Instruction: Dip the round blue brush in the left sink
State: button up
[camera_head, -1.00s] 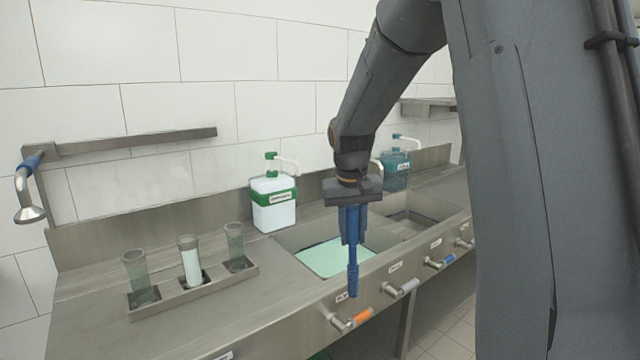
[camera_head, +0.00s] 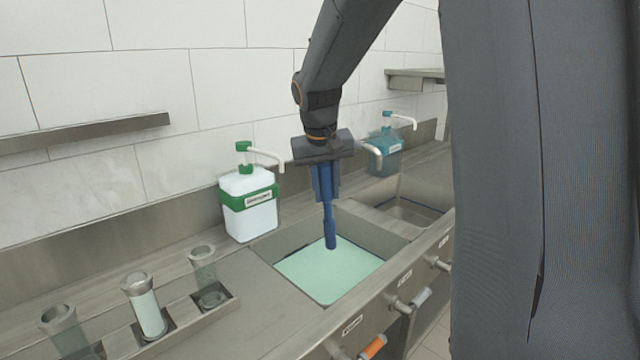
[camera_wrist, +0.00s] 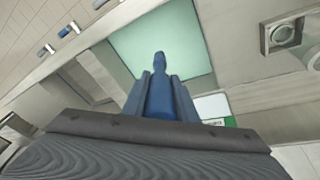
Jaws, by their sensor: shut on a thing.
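My gripper (camera_head: 325,180) is shut on the blue brush (camera_head: 330,230), which points down over the left sink (camera_head: 262,247). The left sink holds pale green liquid (camera_head: 315,272). In the head view the brush's lower end shows against the liquid; I cannot tell whether it touches the surface. In the wrist view the brush (camera_wrist: 160,85) sits between the gripper's fingers (camera_wrist: 160,97), with the green liquid (camera_wrist: 185,40) beyond its tip.
A white jug with a green band and pump (camera_head: 249,205) stands behind the left sink. A teal pump jug (camera_head: 384,155) stands farther right, behind the right sink (camera_head: 415,212). Several clear cups (camera_head: 148,310) stand in a metal holder at left. Handles (camera_head: 372,347) line the front panel.

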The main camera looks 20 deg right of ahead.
notch_tip(320, 180, down, 20)
jog(key=b, duration=1.2)
jog(key=shift+a, duration=0.1)
dwell(0.8)
